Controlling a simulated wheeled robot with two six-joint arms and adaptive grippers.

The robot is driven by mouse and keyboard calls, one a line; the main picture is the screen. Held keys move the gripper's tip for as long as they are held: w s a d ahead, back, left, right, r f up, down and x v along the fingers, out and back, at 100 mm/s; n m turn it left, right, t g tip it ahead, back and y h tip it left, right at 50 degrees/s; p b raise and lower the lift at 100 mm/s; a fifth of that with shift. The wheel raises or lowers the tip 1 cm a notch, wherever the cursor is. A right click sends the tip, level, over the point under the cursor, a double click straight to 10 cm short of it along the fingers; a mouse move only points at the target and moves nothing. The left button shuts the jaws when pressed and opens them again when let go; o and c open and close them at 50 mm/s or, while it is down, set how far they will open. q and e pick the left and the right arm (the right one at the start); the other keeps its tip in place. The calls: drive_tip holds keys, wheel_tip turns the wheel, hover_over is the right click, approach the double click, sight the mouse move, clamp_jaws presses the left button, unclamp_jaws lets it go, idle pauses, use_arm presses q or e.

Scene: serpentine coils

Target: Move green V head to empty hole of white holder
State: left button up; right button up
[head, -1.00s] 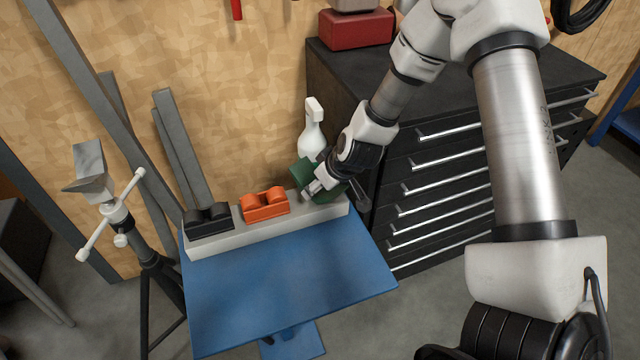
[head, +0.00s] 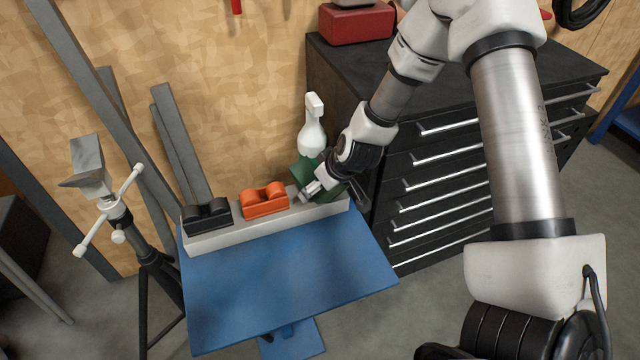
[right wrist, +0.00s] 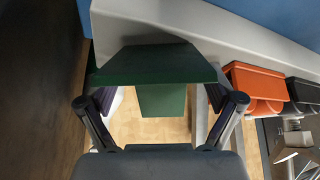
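The white holder (head: 228,236) lies along the back edge of the blue table. A black V head (head: 206,216) sits at its left and an orange V head (head: 264,200) in its middle. The green V head (head: 303,173) is at the holder's right end, partly hidden by my right gripper (head: 312,190). In the right wrist view the green V head (right wrist: 155,66) lies between the two spread fingers of my right gripper (right wrist: 162,100), overlapping the holder (right wrist: 190,22). Its lower end and the hole are hidden, so I cannot tell whether it is seated. My left gripper is not in view.
A white spray bottle (head: 312,127) stands behind the green V head. A black drawer cabinet (head: 455,140) is close on the right. A tripod stand with a grey V head (head: 88,168) is on the left. The blue table top (head: 285,285) is clear.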

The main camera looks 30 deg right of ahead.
drive_tip(key=v, duration=1.2)
drive_tip(key=shift+a, duration=0.1)
